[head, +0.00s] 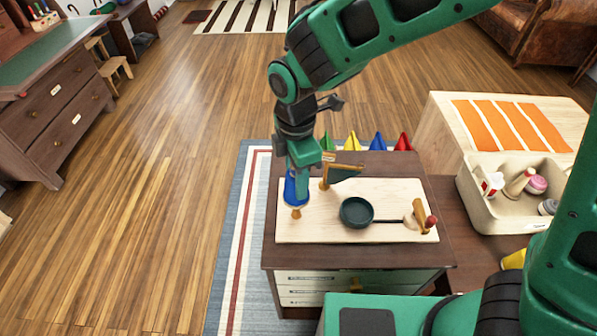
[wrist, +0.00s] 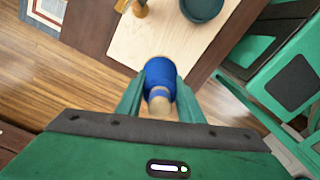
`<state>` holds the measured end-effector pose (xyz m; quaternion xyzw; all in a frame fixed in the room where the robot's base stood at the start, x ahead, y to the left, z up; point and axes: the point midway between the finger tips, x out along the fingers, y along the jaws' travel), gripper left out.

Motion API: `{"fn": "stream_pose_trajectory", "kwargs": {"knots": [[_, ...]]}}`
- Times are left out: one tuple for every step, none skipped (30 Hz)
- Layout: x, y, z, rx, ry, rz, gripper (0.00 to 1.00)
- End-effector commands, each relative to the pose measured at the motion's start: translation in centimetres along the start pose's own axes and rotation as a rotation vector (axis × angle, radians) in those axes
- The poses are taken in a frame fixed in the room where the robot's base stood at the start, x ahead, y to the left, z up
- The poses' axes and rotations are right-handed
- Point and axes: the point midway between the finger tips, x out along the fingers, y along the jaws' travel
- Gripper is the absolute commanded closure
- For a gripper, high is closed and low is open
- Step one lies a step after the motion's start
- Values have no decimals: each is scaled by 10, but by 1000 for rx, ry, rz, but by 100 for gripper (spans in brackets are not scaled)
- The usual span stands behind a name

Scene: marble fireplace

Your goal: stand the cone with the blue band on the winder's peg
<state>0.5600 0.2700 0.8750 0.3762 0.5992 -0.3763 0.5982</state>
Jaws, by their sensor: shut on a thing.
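My gripper (head: 298,176) points down over the left part of a pale wooden board (head: 385,190). Its jaws are shut on the blue cone (head: 296,190). In the wrist view, the cone (wrist: 159,74) sits between the two fingers, with a tan end toward the camera. A small tan piece (head: 296,213) shows just below the cone; I cannot tell whether it is the cone's own end or a peg. The board carries a dark green round dish (head: 356,211), a thin rod, and a wooden piece with a red knob (head: 431,221). I cannot pick out the winder's peg for certain.
A wooden post with a green flag-like piece (head: 345,173) stands close right of my gripper. Several coloured cones, with a yellow one (head: 352,141) among them, stand behind the cabinet top. A cream bin (head: 486,213) of bottles is at right. Open floor lies left.

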Motion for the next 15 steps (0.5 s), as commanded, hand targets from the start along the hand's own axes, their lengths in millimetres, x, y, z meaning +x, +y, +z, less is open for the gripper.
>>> {"fn": "stream_pose_trajectory", "kwargs": {"knots": [[3, 0, 0, -1, -1, -1, 91], [5, 0, -1, -1, -1, -1, 91], [7, 0, -1, -2, -1, -1, 91], [8, 0, -1, -2, -1, -1, 91], [10, -1, -1, -3, -1, -2, 91], [12, -1, -2, -3, -1, -2, 91], [14, -1, -2, -4, -1, -2, 91], [15, -1, -2, -4, -1, -2, 91], [17, -1, -2, -4, 0, -1, 91], [18, -1, -2, -4, 0, -1, 91], [20, -1, -2, -5, 0, -1, 91], [22, -1, -2, -5, 0, -1, 91], [24, -1, -2, -5, 0, -2, 91], [25, -1, -2, -5, 0, -2, 91], [27, -1, -2, -5, 0, -2, 91]]}}
